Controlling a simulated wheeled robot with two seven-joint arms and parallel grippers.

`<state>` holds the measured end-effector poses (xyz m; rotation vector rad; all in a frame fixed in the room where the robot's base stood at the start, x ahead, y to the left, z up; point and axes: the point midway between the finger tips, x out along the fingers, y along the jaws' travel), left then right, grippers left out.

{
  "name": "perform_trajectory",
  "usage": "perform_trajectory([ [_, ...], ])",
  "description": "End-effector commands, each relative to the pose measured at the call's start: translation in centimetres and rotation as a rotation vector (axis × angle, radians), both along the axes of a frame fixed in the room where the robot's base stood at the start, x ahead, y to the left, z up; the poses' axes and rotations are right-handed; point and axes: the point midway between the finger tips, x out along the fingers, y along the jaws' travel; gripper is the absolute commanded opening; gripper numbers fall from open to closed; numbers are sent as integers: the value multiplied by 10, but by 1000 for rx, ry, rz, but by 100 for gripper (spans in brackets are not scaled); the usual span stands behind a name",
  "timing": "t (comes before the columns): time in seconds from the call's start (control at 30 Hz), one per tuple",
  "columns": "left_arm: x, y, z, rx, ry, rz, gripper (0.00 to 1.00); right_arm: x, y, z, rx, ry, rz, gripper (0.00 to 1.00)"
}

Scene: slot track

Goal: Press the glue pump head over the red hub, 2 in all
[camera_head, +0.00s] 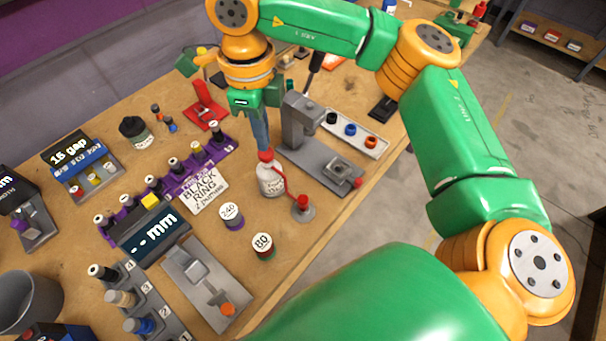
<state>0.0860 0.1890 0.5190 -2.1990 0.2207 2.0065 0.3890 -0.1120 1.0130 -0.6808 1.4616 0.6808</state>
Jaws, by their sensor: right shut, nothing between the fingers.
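The glue bottle (271,183) is a white bottle with a red pump head (266,156), standing upright in the middle of the bench. Its red spout reaches right and down toward the red hub (303,201), which sits on a small grey round base. My right gripper (263,146) points down with shut, empty fingers, right above the pump head. The fingertips seem to meet its top, but I cannot tell whether they touch or press it. My left gripper is not in view.
A grey press (302,122) stands close to the right of my right gripper. A tray of coloured rings (355,134) lies behind the press.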

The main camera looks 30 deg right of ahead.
Motion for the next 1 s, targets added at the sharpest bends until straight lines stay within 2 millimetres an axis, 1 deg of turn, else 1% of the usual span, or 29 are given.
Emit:
perform_trajectory([
  [0.53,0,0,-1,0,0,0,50,0,0,-1,0,0,0,0],
  [1.0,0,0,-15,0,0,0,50,0,0,-17,0,0,0,0],
])
